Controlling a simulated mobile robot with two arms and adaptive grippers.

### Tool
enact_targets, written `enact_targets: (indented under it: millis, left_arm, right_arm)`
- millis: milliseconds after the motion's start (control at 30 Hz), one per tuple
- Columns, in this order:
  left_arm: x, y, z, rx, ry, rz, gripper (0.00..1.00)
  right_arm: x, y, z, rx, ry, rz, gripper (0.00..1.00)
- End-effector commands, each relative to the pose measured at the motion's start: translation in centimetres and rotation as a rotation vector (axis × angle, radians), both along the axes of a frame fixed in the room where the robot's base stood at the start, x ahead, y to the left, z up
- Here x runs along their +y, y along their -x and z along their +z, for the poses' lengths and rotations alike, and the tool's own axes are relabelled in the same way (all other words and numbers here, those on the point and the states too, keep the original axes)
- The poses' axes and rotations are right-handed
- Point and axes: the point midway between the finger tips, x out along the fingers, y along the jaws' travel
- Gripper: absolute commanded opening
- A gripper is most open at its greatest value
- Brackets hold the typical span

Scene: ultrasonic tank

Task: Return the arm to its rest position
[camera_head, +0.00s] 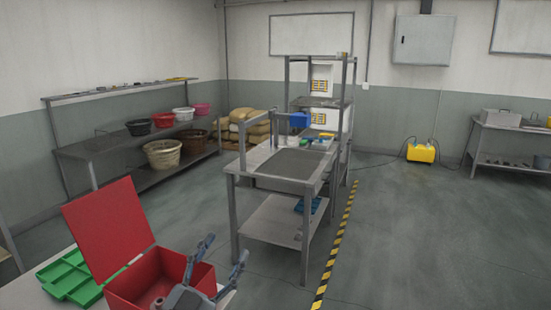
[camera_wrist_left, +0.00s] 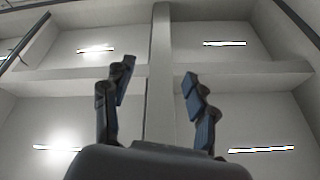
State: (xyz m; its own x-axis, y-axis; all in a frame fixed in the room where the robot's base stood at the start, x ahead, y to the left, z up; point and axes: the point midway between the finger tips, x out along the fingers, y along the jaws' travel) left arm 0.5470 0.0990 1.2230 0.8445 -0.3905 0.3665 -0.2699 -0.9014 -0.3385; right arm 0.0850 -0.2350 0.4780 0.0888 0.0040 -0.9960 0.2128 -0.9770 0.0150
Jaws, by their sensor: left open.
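My left gripper (camera_head: 222,258) shows at the bottom of the head view, just right of and in front of an open red box (camera_head: 150,285). Its two fingers are spread apart with nothing between them. In the left wrist view the same gripper (camera_wrist_left: 158,85) points up at the ceiling, its fingers apart and empty. My right gripper is in neither view.
The red box's lid (camera_head: 108,228) stands raised. A green tray (camera_head: 70,280) lies on the table left of it. A metal sink bench (camera_head: 290,170) stands ahead, with a yellow-black floor stripe (camera_head: 337,245) beside it. Open floor (camera_head: 440,240) lies to the right.

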Motion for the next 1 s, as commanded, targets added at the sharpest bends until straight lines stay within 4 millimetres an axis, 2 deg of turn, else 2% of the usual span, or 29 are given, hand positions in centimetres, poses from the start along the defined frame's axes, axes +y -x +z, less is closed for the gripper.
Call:
enact_targets:
  millis: [33, 100, 167, 267, 300, 400, 500, 600, 833, 1000]
  left_arm:
    - [1.8, 0.1, -2.6, 0.108, 0.039, 0.085, 0.57]
    - [4.4, 0.5, -6.4, 0.265, 0.065, 0.198, 0.57]
    - [6.3, 1.5, -10.0, 0.411, 0.075, 0.283, 0.57]
    - [8.8, 4.7, -16.4, 0.673, 0.066, 0.394, 0.57]
    - [9.5, 6.3, -18.8, 0.779, 0.055, 0.425, 0.57]
    - [10.6, 11.0, -23.7, 1.015, 0.018, 0.469, 0.57]
    - [11.0, 15.4, -27.0, 1.205, -0.023, 0.478, 0.57]
    - [11.1, 19.4, -29.3, 1.363, -0.061, 0.469, 0.57]
    - [10.6, 27.9, -32.1, 1.660, -0.138, 0.408, 0.57]
    - [10.5, 26.8, -36.6, 1.680, -0.151, 0.406, 0.57]
  right_arm:
    - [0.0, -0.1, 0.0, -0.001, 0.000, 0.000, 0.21]
    - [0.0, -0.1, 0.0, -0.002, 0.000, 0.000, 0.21]
    - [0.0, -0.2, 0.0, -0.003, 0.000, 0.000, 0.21]
    - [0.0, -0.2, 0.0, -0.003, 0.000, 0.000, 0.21]
    - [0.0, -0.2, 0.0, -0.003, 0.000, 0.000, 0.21]
    - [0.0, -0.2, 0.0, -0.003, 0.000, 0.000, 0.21]
    - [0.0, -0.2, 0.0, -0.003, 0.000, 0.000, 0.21]
    - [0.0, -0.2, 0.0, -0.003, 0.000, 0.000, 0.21]
    - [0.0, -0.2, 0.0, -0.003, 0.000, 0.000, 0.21]
    - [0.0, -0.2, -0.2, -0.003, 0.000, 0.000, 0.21]
